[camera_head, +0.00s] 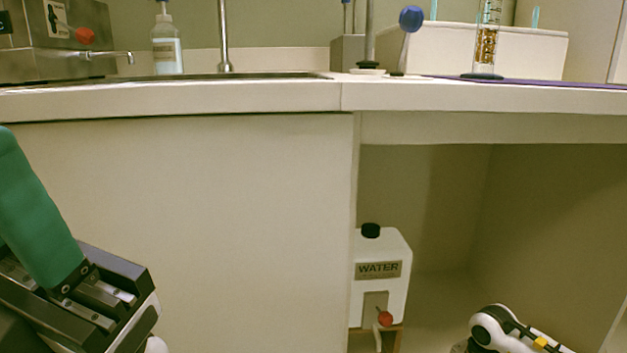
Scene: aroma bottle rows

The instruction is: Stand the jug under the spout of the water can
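The water can (379,268) is a white container with a black cap and a "WATER" label. It stands low in the open bay under the counter, partly behind the left panel's edge. Its red-knobbed spout (384,319) is low on the front. No jug can be made out in view. My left gripper (75,290) is close by at the lower left, with a green finger-like part and a dark body. It is cut off by the frame, so its opening and any contents are hidden. Part of my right arm shows at the lower right; its gripper is out of view.
The counter edge (220,99) runs across above the bay, and a closed panel (210,220) fills the left below it. A pump bottle (166,45), a wall tap unit (60,45) and a white box (480,50) are on top. The bay right of the can looks free.

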